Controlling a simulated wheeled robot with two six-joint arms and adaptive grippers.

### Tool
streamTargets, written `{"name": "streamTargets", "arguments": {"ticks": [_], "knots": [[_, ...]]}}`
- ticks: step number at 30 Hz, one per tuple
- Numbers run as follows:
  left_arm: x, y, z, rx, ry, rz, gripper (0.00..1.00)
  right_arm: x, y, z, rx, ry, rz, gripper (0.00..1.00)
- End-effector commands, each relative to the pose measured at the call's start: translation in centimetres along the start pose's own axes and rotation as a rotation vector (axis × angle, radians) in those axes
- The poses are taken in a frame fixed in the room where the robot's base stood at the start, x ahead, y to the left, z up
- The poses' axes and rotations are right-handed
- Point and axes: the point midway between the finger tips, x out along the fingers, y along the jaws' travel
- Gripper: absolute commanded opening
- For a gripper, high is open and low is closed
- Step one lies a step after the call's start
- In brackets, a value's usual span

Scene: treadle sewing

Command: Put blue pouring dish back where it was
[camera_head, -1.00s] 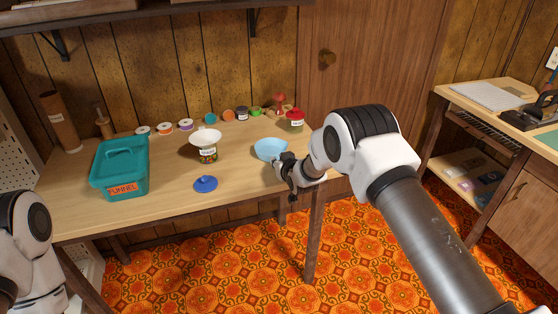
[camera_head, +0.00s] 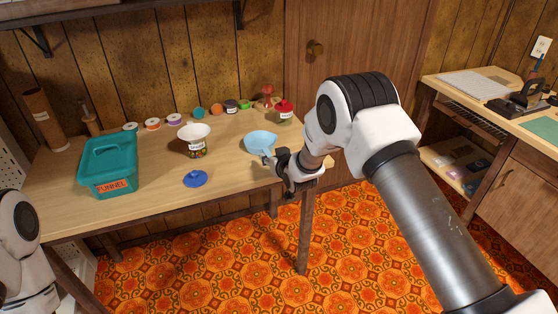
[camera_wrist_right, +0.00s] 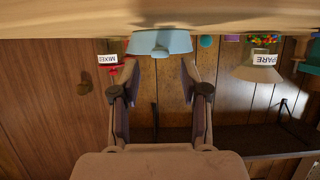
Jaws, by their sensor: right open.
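The light blue pouring dish (camera_head: 261,142) rests on the wooden table near its right end. My right gripper (camera_head: 271,157) is at the dish's near right side, fingers pointing at it. In the right wrist view, which is upside down, the dish (camera_wrist_right: 160,42) sits just beyond and between the two fingertips of the open gripper (camera_wrist_right: 159,68). The fingers are apart and nothing is clamped between them; whether a tip touches the dish I cannot tell. Only a link of my left arm shows at the left edge; its gripper is out of view.
A white funnel-shaped bowl (camera_head: 194,131) sits on a jar left of the dish. A blue lid (camera_head: 195,179) lies in front. A red-lidded jar (camera_head: 284,112) stands behind right. A teal bin (camera_head: 108,166) is at left. Several spools line the back. Bare tabletop surrounds the lid.

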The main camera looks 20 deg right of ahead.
Motion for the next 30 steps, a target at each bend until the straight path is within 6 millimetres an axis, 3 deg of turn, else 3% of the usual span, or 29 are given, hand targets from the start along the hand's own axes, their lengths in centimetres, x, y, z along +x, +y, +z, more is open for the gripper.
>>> {"name": "streamTargets", "arguments": {"ticks": [3,9,16,19,20,23,24,26,27,30], "knots": [[0.0,0.0,0.0,0.0,0.0,0.0,0.5,-3.3,0.0,-0.1,0.001,-0.001,0.0,0.45],[0.1,0.0,0.0,0.0,0.0,0.0,0.5,-6.9,0.0,0.0,0.001,-0.001,0.0,0.45],[0.1,0.0,0.0,0.0,0.0,0.0,0.5,-7.6,0.0,0.1,0.0,0.0,0.0,0.45],[0.1,0.0,0.0,0.0,0.0,0.0,0.5,-8.0,0.1,2.2,0.003,-0.046,0.002,0.45],[0.1,0.0,0.0,0.0,0.0,0.0,0.5,-8.4,0.1,3.7,0.005,-0.078,0.003,0.45],[0.1,0.0,0.0,0.0,0.0,0.0,0.5,-11.0,0.2,11.5,0.016,-0.251,0.008,0.45],[0.1,0.0,0.0,0.0,0.0,0.0,0.5,-12.9,0.2,15.5,0.022,-0.348,0.011,0.45],[0.1,0.0,0.0,0.0,0.0,0.0,0.5,-16.8,0.2,21.7,0.032,-0.506,0.016,0.45],[0.1,0.0,0.0,0.0,0.0,0.0,0.5,-19.8,0.2,25.5,0.038,-0.616,0.02,0.45],[0.1,0.0,0.0,0.0,0.0,0.0,0.5,-28.1,0.0,33.0,0.053,-0.871,0.027,0.45]]}}
